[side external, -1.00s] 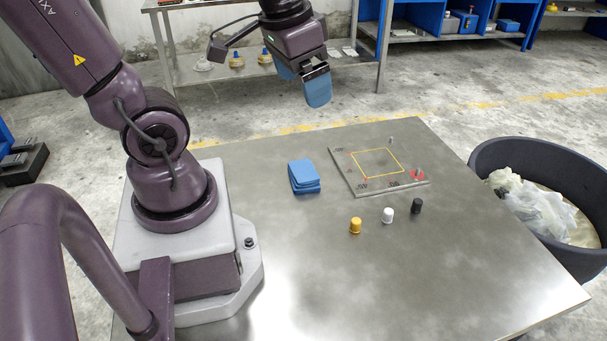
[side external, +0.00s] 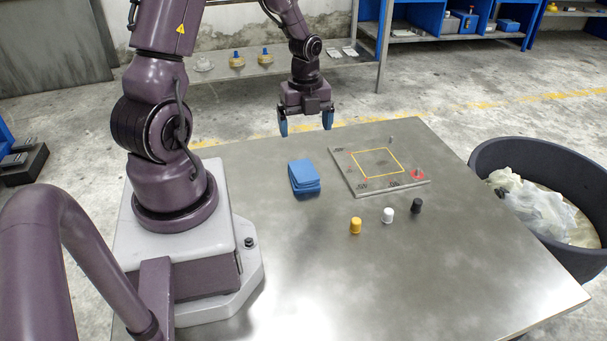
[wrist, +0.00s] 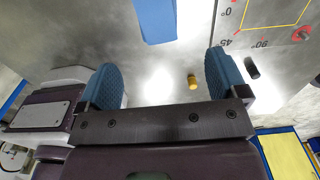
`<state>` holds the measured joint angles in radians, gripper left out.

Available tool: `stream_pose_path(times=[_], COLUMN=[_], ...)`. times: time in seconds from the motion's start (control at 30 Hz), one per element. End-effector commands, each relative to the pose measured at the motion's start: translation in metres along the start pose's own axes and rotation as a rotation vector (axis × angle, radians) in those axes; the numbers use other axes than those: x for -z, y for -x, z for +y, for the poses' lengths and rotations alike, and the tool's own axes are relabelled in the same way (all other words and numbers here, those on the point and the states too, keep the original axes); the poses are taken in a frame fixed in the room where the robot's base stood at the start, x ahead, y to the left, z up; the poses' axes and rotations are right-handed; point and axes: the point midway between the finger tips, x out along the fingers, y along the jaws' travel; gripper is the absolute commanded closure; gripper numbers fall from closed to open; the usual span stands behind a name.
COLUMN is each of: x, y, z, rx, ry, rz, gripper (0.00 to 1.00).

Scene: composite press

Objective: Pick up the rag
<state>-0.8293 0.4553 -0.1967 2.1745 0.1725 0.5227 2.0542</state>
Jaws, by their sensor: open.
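The rag (side external: 304,176) is a folded blue cloth lying flat on the metal table, left of the marked plate in the side view. It also shows at the top of the wrist view (wrist: 156,20), partly cut off by the frame edge. My gripper (side external: 306,127) has blue fingertips spread apart with nothing between them. It points down above the table's back edge, higher than the rag and apart from it.
A plate (side external: 352,182) with a yellow square lies right of the rag. Yellow (side external: 355,226), white (side external: 387,215) and black (side external: 416,206) caps stand in front of it. A dark bin (side external: 500,150) with plastic bags is beyond the right edge. The front of the table is clear.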

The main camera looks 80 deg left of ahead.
Motion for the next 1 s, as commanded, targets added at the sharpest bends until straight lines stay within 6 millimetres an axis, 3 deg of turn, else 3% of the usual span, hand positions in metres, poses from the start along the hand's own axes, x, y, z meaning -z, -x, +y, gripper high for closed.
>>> stream_pose_path(times=[0.4, 0.63, 1.0], x=[0.002, 0.002, 0.004], y=[-0.066, -0.082, -0.128], z=[0.001, 0.002, 0.006], rx=[-0.005, -0.005, -0.004], ry=[-0.021, -0.02, -0.019], rz=[0.004, 0.003, 0.003], gripper=[0.08, 0.08, 0.08])
